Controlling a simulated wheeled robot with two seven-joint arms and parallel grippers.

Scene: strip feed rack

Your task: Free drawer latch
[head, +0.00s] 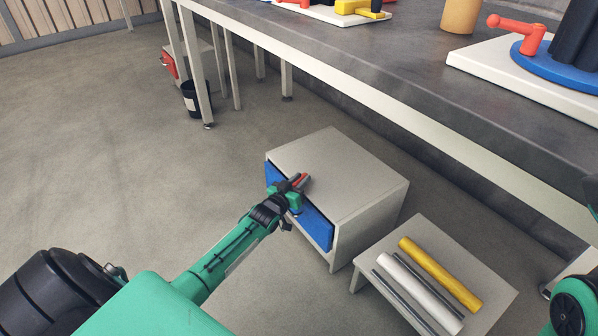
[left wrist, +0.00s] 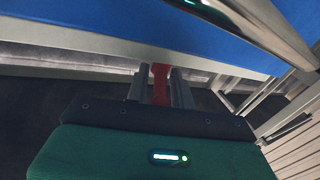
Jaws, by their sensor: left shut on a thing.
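A pale grey cabinet (head: 355,175) with a blue drawer (head: 318,229) stands on the floor. The drawer front also shows in the left wrist view (left wrist: 110,25), with a shiny metal bar handle (left wrist: 262,22) across its upper right. My left gripper (head: 299,181) is at the top edge of the drawer front, shut on the red latch (left wrist: 160,80). In the left wrist view the latch stands between the two grey fingers of my left gripper (left wrist: 160,86). The gripper hides part of the drawer front in the head view. My right gripper is out of view.
A low stand (head: 447,247) right of the cabinet holds a yellow rod (head: 440,274), a white rod and thin grey rods. A long workbench (head: 400,62) runs behind. A black bin (head: 195,98) stands under it. The floor at left is clear.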

